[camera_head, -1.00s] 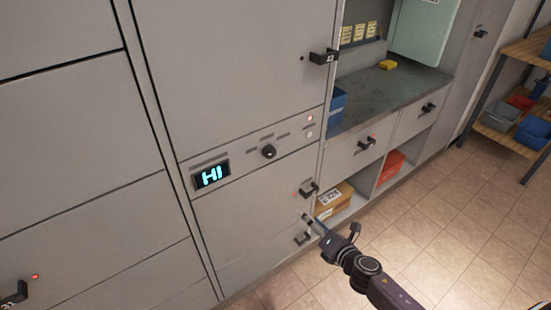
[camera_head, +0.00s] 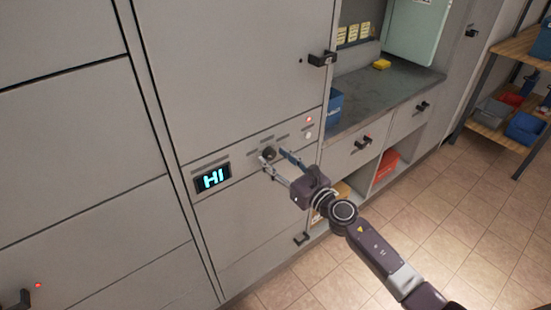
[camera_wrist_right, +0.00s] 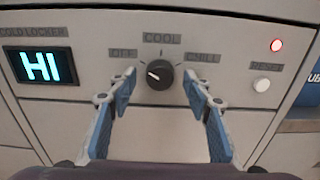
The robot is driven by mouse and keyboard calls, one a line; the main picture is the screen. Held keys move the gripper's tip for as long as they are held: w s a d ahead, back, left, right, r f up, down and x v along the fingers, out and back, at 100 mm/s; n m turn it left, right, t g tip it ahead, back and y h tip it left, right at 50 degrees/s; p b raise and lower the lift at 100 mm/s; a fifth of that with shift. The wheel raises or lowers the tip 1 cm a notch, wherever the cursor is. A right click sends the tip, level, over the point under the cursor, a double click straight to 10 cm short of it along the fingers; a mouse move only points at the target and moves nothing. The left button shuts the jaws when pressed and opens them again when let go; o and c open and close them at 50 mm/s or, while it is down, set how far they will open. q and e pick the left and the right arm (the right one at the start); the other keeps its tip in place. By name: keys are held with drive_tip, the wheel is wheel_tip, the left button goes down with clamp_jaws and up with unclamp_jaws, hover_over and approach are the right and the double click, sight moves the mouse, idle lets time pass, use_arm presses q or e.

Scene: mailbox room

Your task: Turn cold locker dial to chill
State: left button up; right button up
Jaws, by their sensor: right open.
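The dark round dial (camera_wrist_right: 160,75) of the cold locker sits on the grey panel, below the labels OFF, COOL and CHILL. Its white pointer mark points left, on the OFF side. The dial also shows in the head view (camera_head: 269,153). My right gripper (camera_wrist_right: 160,82) is open, its blue-padded fingers on either side of the dial, with gaps between pads and dial. In the head view my right gripper (camera_head: 274,158) is in front of the dial. The display (camera_wrist_right: 41,66) reads HI in cyan. My left gripper is not in view.
A RESET button (camera_wrist_right: 261,85) and a lit red light (camera_wrist_right: 277,45) are right of the dial. A dark door handle (camera_head: 322,58) sticks out above right. A counter (camera_head: 385,98) with a yellow item lies to the right. The tiled floor is clear.

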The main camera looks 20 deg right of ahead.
drive_tip(key=shift+w+a, duration=0.1)
drive_tip(key=shift+w, duration=0.05)
drive_tip(key=shift+c, duration=0.5)
drive_tip(key=c, duration=1.1)
